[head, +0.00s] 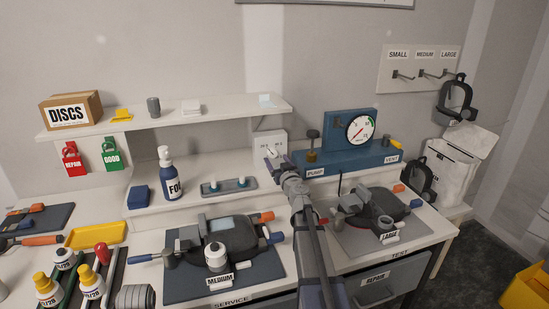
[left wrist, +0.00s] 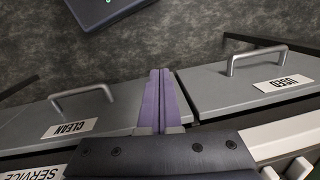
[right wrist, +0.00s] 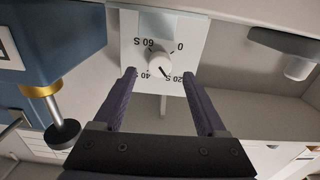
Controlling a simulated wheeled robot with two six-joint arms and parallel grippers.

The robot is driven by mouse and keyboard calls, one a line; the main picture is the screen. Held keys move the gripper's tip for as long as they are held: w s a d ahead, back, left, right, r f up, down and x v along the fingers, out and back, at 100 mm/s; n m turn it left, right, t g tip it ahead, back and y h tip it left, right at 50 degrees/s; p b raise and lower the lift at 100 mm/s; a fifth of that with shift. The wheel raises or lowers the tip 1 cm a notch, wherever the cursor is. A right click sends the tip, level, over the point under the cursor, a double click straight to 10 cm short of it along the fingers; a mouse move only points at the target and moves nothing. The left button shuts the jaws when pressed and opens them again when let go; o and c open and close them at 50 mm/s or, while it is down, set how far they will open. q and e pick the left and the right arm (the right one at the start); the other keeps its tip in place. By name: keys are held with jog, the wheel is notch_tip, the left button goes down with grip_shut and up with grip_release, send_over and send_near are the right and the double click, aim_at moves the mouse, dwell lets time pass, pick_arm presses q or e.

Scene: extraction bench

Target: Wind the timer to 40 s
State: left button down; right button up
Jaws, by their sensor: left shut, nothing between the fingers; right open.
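The timer (head: 271,151) is a white plate on the wall-side of the bench, left of the blue pump panel. In the right wrist view its round white knob (right wrist: 159,65) sits among the marks 0, 20, 40 and 60 S. A dark pointer line on the knob points down-right, between the 40 and 20 marks. My right gripper (right wrist: 158,82) is open, its purple fingers apart, one on either side below the knob with nothing between them. In the head view it (head: 277,166) is right in front of the timer. My left gripper (left wrist: 160,85) is shut and empty in the left wrist view, above drawer fronts.
The blue pump panel (head: 345,157) with a gauge stands close right of the right gripper. A brass-collared black knob (right wrist: 62,133) shows near the right fingers. A blue bottle (head: 171,177) and shelf (head: 215,116) are left. Masks lie on the front bench. The left wrist view shows grey drawers (left wrist: 240,82).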

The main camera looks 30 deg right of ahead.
aim_at(274, 155)
jog(key=x, duration=0.4)
jog(key=shift+s, duration=0.1)
grip_shut()
dwell(0.4)
